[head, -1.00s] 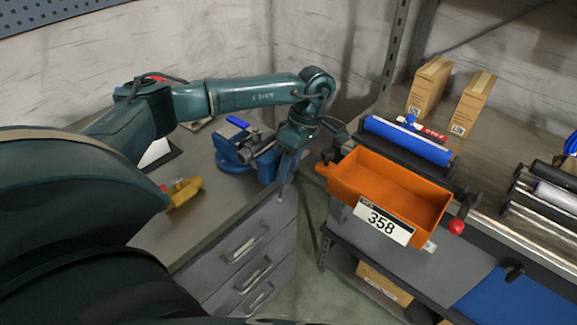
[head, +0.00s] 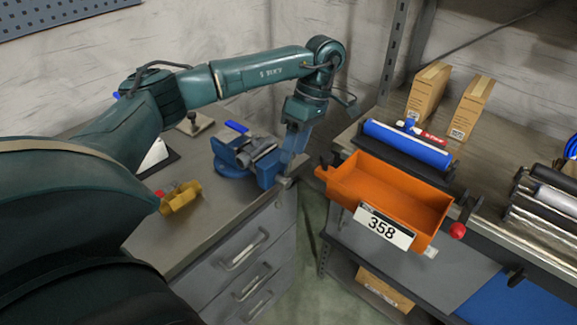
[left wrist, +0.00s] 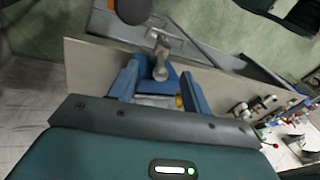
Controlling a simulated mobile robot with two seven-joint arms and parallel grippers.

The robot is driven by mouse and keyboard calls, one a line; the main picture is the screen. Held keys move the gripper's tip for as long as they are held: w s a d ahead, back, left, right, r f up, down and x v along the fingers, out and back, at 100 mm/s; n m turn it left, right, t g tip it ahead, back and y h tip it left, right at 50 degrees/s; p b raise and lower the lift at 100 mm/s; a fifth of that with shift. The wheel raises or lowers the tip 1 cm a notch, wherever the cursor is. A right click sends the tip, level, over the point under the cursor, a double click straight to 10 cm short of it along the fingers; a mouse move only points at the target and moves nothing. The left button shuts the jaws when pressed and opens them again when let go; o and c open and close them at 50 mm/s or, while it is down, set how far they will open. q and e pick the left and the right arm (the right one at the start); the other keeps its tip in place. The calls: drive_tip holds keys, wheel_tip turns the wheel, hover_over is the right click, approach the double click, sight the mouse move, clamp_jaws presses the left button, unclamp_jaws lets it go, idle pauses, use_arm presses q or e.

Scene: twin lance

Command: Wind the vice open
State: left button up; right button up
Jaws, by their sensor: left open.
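The blue vice (head: 233,158) stands on the left workbench near its front right corner, with grey metal jaws and slide. My left gripper (head: 288,165) is at the vice's front end, pointing down, and hides part of it. In the left wrist view its two blue fingers (left wrist: 160,88) are apart, and a metal screw end or handle (left wrist: 160,62) shows between them. The frames do not show clearly whether the fingers touch it. A dark round knob (left wrist: 133,9) shows beyond. My right gripper is not in view.
A yellow tool (head: 181,198) lies on the left bench (head: 205,232), above grey drawers (head: 245,250). An orange bin (head: 390,195) marked 358 sits right of a gap between the benches. A blue roll (head: 408,145) and cardboard boxes (head: 428,90) are behind it.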

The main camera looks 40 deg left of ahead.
use_arm(q)
drive_tip(key=p+v, duration=0.1)
drive_tip(key=v, duration=0.5)
drive_tip(key=shift+r, duration=0.35)
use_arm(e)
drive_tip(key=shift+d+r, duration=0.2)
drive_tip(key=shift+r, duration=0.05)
use_arm(q)
drive_tip(key=shift+w, duration=0.15)
drive_tip(key=shift+c, duration=0.3)
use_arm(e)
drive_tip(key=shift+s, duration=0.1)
